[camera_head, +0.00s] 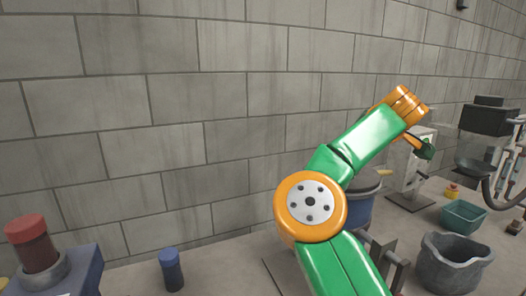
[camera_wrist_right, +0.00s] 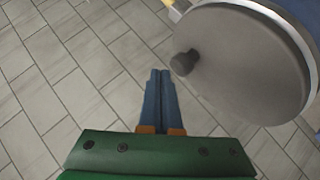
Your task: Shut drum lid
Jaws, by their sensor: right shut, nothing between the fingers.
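The blue drum (camera_head: 358,212) stands behind my arm in the head view, mostly hidden by it. A grey lid edge (camera_head: 368,184) shows at its top; how far it is open cannot be told there. My left gripper is out of view.
A grey tub (camera_head: 452,265) and a teal basket (camera_head: 463,216) stand on the right. A blue cylinder (camera_head: 171,270) and a red-topped piece (camera_head: 32,243) are at the lower left. A block wall (camera_head: 170,110) stands behind; machines line the far right.

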